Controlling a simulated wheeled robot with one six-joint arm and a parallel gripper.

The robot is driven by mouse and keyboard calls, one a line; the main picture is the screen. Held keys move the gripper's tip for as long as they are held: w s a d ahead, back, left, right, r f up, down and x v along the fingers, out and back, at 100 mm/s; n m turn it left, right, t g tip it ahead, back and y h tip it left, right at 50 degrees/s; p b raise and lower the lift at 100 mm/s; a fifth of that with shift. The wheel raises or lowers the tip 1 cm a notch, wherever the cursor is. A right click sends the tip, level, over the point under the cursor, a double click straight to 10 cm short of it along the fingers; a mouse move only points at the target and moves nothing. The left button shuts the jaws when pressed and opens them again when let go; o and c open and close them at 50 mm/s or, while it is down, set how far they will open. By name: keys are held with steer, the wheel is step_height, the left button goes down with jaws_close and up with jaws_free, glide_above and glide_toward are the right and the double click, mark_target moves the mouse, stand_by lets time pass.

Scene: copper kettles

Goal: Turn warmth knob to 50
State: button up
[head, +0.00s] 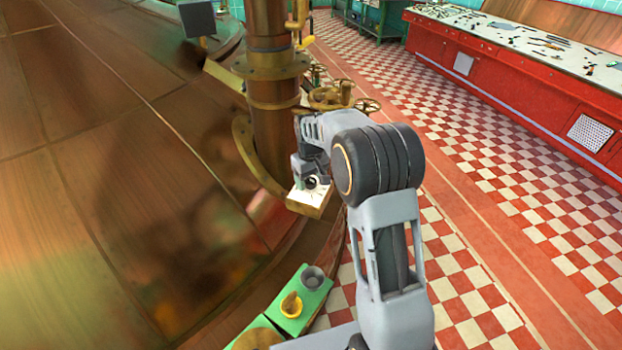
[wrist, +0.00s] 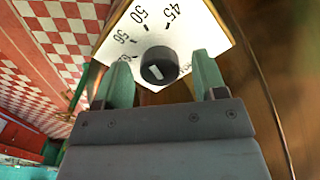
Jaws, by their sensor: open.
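The warmth knob (wrist: 158,66) is a round black knob with a short white mark on a white dial plate (wrist: 195,30). The plate shows the numbers 45, 50, 56 and a partly hidden one. The mark sits on the lower part of the knob in the wrist view, away from the 50; its exact reading is unclear. My gripper (wrist: 161,59) is open, its two green fingers on either side of the knob with gaps showing; I cannot tell their depth. In the head view the dial plate (head: 312,199) is partly covered by my gripper (head: 309,181).
A large copper kettle (head: 100,150) fills the left. A vertical copper pipe (head: 274,130) and brass valve wheels (head: 335,95) stand close behind my arm. Checkered floor (head: 540,215) lies open to the right, before a red counter (head: 500,80).

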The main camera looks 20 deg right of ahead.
mark_target(310, 179)
step_height(310, 179, up, 14)
stand_by(0.7)
steer(key=shift+f, duration=0.1)
steer(key=s+f+m+t, duration=0.1)
steer(key=s+f+t, duration=0.1)
steer(key=s, duration=1)
steer(key=s+f+m+t, duration=0.2)
steer(key=s, duration=1)
steer(key=shift+s+f, duration=0.3)
steer(key=shift+s, duration=0.1)
